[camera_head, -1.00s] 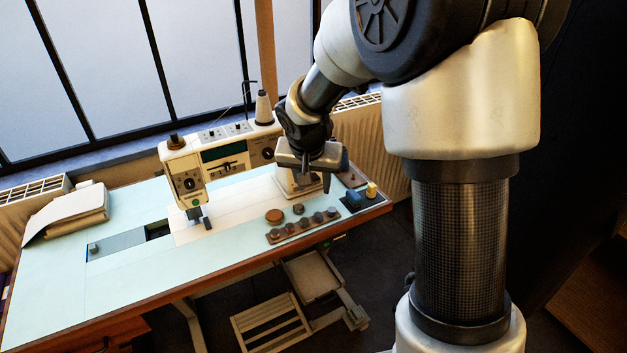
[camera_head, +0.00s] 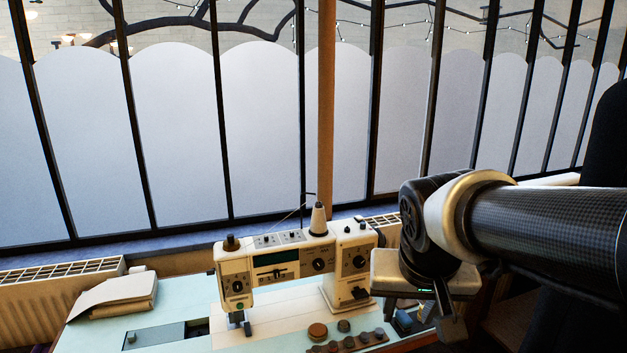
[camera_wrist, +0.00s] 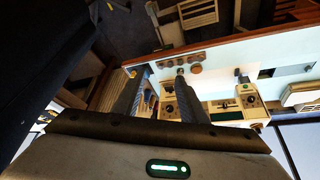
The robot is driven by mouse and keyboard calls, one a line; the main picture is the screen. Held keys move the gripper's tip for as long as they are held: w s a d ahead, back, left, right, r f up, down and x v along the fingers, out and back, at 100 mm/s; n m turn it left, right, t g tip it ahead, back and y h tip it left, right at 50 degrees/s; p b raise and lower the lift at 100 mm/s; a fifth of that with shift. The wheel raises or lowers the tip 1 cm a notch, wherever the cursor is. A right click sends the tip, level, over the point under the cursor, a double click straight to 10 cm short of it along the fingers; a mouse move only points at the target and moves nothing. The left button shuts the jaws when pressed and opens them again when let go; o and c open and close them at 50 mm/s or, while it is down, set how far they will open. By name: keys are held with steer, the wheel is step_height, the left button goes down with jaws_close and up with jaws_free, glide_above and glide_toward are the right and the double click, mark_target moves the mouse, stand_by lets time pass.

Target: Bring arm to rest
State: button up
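My gripper (camera_head: 452,325) is at the right of the head view, in front of the table's right end, with its fingers pointing down. In the wrist view my gripper (camera_wrist: 160,82) shows two dark fingers apart with nothing held between them. My arm reaches in from the right edge of the head view, its patterned dark link lying nearly level. The gripper looks raised and apart from the sewing machine (camera_head: 290,268), which stands on the pale blue table (camera_head: 185,310). The fingertips are partly cut off from clear sight in the head view.
A wooden strip with several round knobs (camera_head: 352,340) and a blue block (camera_head: 403,321) lie near the table's right front. Folded cloth (camera_head: 115,295) lies at the left. A radiator (camera_head: 55,295) and tall windows (camera_head: 265,130) stand behind. A thread cone (camera_head: 318,220) tops the machine.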

steer(key=s+r+n+y, duration=0.1)
steer(key=s+n, duration=0.1)
steer(key=s, duration=0.8)
step_height(320, 180, up, 13)
steer(key=p, duration=1.3)
steer(key=shift+w+a+t, duration=0.3)
steer(key=shift+a, duration=0.15)
steer(key=shift+a, duration=0.1)
